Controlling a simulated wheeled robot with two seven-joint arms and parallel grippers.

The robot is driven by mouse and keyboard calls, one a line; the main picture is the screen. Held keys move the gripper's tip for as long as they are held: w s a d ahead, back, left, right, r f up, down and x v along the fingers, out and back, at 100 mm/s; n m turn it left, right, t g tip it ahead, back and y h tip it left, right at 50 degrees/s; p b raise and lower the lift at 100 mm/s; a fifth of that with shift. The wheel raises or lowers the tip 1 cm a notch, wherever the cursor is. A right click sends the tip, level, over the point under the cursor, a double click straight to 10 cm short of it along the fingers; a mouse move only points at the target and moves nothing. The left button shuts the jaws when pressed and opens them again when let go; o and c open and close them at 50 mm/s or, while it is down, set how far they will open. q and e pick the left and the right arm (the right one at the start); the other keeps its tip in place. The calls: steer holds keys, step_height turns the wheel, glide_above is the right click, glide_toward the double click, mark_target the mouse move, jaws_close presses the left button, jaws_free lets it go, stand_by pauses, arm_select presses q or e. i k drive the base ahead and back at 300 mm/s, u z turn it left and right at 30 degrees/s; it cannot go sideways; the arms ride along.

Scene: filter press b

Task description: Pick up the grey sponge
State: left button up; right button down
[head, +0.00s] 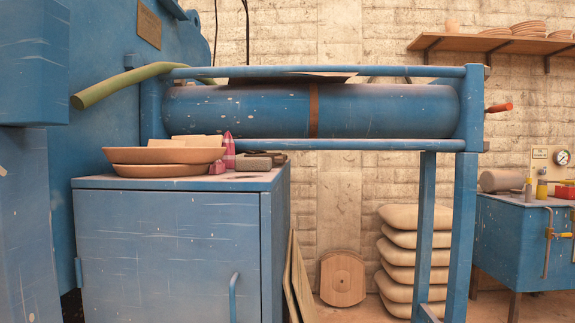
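Two dark grey-brown blocks lie at the right end of the blue cabinet's top (180,183). The front block (253,164) is rough and speckled, and the other (268,155) lies just behind it, partly hidden. One of them may be the grey sponge; I cannot tell which for sure. A pink pointed object (229,150) and a small pink block (217,167) are just left of them. Neither of my grippers is in view.
Stacked brown dishes (165,155) with cream blocks stand on the cabinet's left. A blue cylinder (390,110) in a frame runs above and behind, its lower rail (370,144) close over the blocks. Stacked sacks (405,255) and a blue tank (525,240) are at right.

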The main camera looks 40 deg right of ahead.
mark_target(242, 164)
steer(key=z, duration=0.75)
steer(key=i, duration=0.7)
steer(key=z, duration=0.65)
